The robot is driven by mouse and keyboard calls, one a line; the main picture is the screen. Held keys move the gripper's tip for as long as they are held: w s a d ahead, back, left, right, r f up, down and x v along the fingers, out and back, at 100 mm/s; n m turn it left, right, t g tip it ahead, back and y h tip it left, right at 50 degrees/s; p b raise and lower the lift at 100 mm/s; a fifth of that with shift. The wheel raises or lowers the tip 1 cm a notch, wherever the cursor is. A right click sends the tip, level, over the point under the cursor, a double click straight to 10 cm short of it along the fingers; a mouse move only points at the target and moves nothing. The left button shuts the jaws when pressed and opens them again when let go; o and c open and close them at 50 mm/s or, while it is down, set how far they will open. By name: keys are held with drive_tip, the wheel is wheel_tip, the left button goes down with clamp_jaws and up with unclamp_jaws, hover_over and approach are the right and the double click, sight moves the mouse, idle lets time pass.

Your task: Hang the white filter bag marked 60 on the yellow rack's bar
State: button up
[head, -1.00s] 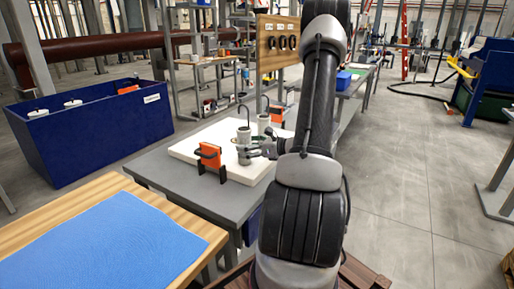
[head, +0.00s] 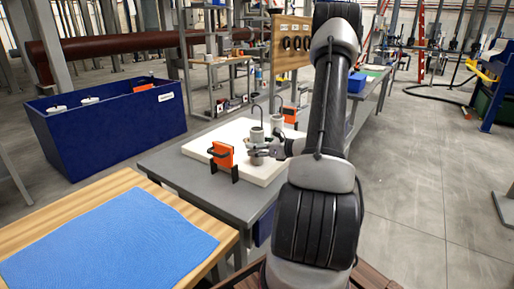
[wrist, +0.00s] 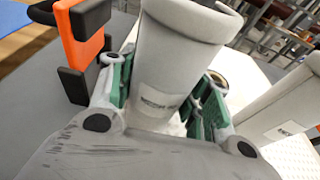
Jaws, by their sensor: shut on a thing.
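A pale grey-white filter bag (head: 256,137) with a dark hook stands upright at the white board on the grey table. It fills the middle of the wrist view (wrist: 178,62). Its label is too blurred to read, so I cannot confirm a 60. My gripper (head: 264,152) is shut on this bag, with green-padded fingers on both sides of it in the wrist view (wrist: 160,92). I cannot tell whether its base touches the board. A second similar bag (head: 276,127) stands just behind, and to the right in the wrist view (wrist: 275,112). I cannot clearly make out the yellow rack.
An orange block with black ends (head: 223,155) stands close left of the held bag. The white board (head: 198,150) lies on the grey table (head: 165,165). A wooden panel with dark rings (head: 291,43) rises behind. A blue bin (head: 110,130) stands left. Open floor (head: 415,190) lies right.

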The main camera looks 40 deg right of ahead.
sight(263, 135)
drive_tip(key=shift+r, duration=0.15)
drive_tip(key=shift+r, duration=2.35)
